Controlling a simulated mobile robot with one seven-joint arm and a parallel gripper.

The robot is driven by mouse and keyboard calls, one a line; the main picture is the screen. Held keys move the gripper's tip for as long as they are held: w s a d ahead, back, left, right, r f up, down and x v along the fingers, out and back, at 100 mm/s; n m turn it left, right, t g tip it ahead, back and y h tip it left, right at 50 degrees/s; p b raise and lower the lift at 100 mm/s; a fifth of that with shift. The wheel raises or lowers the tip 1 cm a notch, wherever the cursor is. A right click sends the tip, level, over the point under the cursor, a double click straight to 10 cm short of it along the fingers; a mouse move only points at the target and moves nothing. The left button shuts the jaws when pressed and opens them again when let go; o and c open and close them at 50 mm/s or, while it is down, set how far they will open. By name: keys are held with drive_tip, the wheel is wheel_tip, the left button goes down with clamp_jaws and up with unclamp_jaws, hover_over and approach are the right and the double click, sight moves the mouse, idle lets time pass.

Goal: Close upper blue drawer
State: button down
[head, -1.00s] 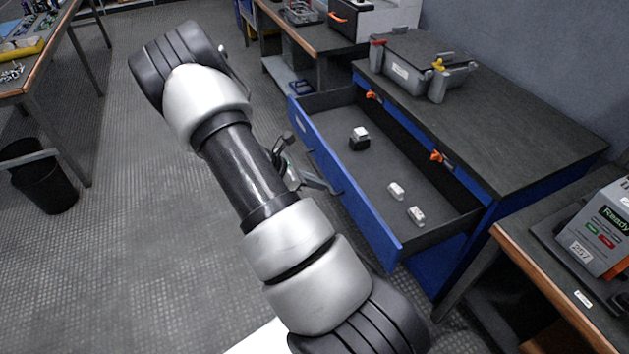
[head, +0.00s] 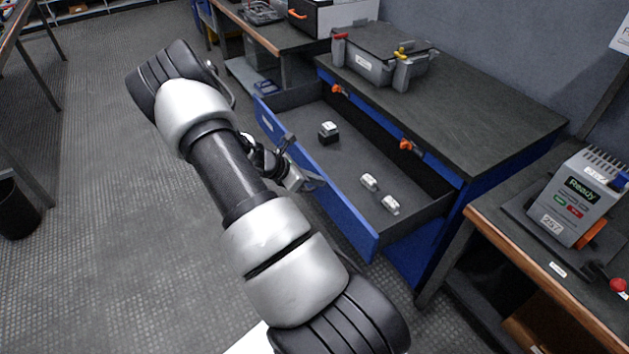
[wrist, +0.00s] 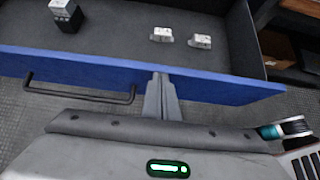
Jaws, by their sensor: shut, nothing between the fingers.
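The upper blue drawer (head: 345,217) is pulled far out of the blue cabinet under a dark worktop. Its blue front also crosses the wrist view (wrist: 220,88), with a black bar handle (wrist: 85,96) left of my gripper. My gripper (head: 314,181) is shut and empty at the outer side of the drawer front, near its middle. In the wrist view, my closed fingertips (wrist: 160,80) overlap the front's top edge. I cannot tell whether they touch it. The drawer holds a black-and-white block (head: 328,132) and two small whitish pieces (head: 369,181) (head: 390,205).
A grey case (head: 375,60) with red and yellow clips stands on the cabinet top. Orange latches (head: 408,145) show along the cabinet edge. A bench with a grey "Ready" device (head: 575,200) stands at the right. The floor at the left is open.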

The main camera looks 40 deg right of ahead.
drive_tip(key=s+d, duration=0.3)
drive_tip(key=d, duration=1)
drive_tip(key=s+d, duration=0.3)
drive_tip(key=d, duration=1.1)
drive_tip(key=shift+s, duration=0.3)
